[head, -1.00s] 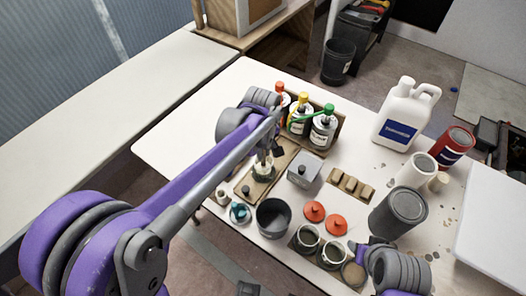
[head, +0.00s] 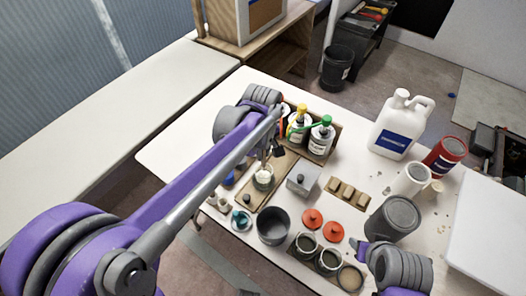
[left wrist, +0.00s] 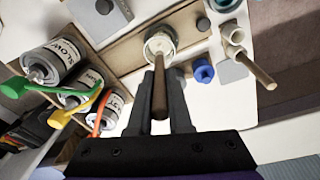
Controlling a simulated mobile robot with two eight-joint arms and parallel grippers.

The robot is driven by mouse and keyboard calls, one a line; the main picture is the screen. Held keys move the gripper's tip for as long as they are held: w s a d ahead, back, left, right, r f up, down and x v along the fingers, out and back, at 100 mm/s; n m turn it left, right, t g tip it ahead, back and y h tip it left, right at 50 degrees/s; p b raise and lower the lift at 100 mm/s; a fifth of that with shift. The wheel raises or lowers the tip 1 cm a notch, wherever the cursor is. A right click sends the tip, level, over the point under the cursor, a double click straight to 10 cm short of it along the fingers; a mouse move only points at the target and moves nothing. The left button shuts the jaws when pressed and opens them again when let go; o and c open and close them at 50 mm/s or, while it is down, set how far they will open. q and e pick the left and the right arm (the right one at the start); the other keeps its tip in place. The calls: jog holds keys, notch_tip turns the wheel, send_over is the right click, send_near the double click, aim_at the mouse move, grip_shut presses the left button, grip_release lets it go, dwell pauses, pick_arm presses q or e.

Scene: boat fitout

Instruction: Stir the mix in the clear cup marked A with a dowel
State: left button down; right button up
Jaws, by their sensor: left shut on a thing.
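The clear cup (head: 263,180) stands on a brown board on the white table, and holds a pale mix. It also shows at the top of the left wrist view (left wrist: 160,42). I cannot read a mark on it. My left gripper (head: 276,148) is above the cup, partly behind my arm in the head view. In the left wrist view my left gripper (left wrist: 160,78) is shut on a wooden dowel (left wrist: 159,100). The dowel's far end meets the near side of the cup in that view; I cannot tell how deep it sits.
Pump bottles (head: 320,138) stand behind the cup, a grey box (head: 303,180) right of it. A dark pot (head: 272,226) and red lids (head: 333,231) are nearer. Another dowel (left wrist: 258,72) leans from a small white cup (left wrist: 232,36). A blue piece (left wrist: 203,71) lies beside the board.

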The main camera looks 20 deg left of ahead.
dwell(0.3)
pick_arm(q)
jog(key=shift+r+p, duration=1.1)
jog(key=shift+r, duration=0.95)
pick_arm(e)
jog(key=r, duration=0.1)
jog(key=w+r, duration=0.1)
jog(key=r, duration=0.1)
jog(key=shift+w, duration=0.1)
pick_arm(q)
jog(key=shift+s, duration=0.1)
jog(key=shift+f, duration=0.15)
pick_arm(e)
jog(key=shift+s+f, duration=0.1)
jog(key=shift+s, duration=0.1)
